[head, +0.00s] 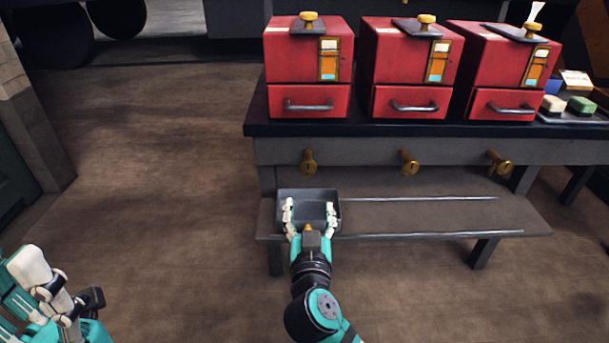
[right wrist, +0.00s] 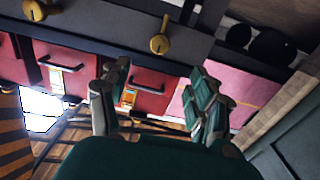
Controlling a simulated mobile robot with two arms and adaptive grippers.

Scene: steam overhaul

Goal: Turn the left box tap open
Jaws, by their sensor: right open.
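The left red box (head: 310,62) stands on the dark bench and has a brass lid knob, a gauge strip and a drawer. Its brass tap (head: 309,162) sticks out of the bench's front panel below it; it also shows in the right wrist view (right wrist: 160,44). I cannot tell whether it is open. My right gripper (head: 310,204) is open and empty, below and in front of this tap, apart from it. Its fingers (right wrist: 160,92) overlap a dark tray (head: 308,194) in the head view; contact is unclear. My left gripper (head: 50,284) is at the lower left, away from the bench.
The middle box (head: 411,65) and right box (head: 508,70) have similar taps, the middle tap (head: 408,162) and right tap (head: 499,162). A lower shelf (head: 430,217) with rails runs under the taps. Sponge-like blocks lie on a tray (head: 580,116) at right. The left floor is clear.

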